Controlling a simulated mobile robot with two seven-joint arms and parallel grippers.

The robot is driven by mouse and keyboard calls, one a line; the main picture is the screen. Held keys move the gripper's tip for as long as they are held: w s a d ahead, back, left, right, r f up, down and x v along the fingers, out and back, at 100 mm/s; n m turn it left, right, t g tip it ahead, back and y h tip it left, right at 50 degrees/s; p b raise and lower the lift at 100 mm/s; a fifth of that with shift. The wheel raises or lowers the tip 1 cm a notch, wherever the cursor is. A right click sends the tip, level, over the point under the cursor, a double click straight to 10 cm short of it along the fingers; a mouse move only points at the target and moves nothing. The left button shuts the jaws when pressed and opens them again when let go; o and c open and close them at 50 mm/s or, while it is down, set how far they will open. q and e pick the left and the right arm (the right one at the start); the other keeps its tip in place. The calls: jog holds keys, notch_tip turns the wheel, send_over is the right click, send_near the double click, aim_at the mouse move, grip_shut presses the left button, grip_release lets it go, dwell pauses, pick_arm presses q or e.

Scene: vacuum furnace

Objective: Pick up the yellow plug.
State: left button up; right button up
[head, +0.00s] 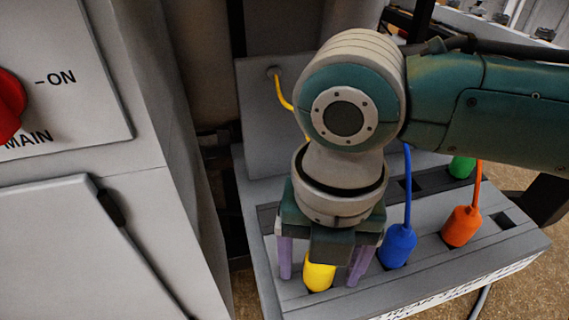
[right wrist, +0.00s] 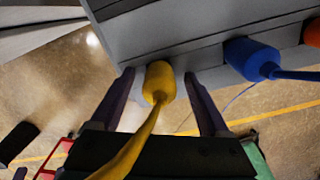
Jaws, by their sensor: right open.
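The yellow plug (head: 319,277) stands in the front row of a grey rack (head: 290,293), at its left end, with a yellow cable. My right gripper (head: 320,275) is over it, pointing down, with one purple finger on each side. In the right wrist view the yellow plug (right wrist: 158,82) sits between the two open fingers (right wrist: 160,78), with a gap visible on both sides. The gripper hides the plug's upper part in the head view. My left gripper is not in view.
A blue plug (head: 397,246) stands just right of the gripper, then an orange plug (head: 461,226). A green plug (head: 462,167) is farther back. A grey cabinet (head: 60,230) with a red knob (head: 8,104) stands at left.

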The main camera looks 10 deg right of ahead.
grip_shut()
dwell(0.5)
jog(key=shift+r, duration=0.1)
notch_tip(320, 180, up, 20)
jog(key=f+p, duration=0.1)
jog(key=p, duration=0.2)
jog(key=w+d+r+m+p, duration=0.15)
jog(key=d+r+m, duration=0.35)
jog(key=m, duration=1.1)
jog(key=d+r+m+p, duration=0.25)
jog(key=r+m, duration=0.55)
jog(key=m, duration=0.7)
jog(key=s+r+p, duration=0.2)
jog(key=r+p, duration=1.5)
jog(key=p, duration=0.2)
jog(key=s+r+p, duration=0.3)
jog(key=r+p, duration=1.5)
jog(key=shift+s+d+r+m+p, duration=0.2)
jog(key=shift+m+p, duration=0.15)
jog(key=shift+m, duration=0.05)
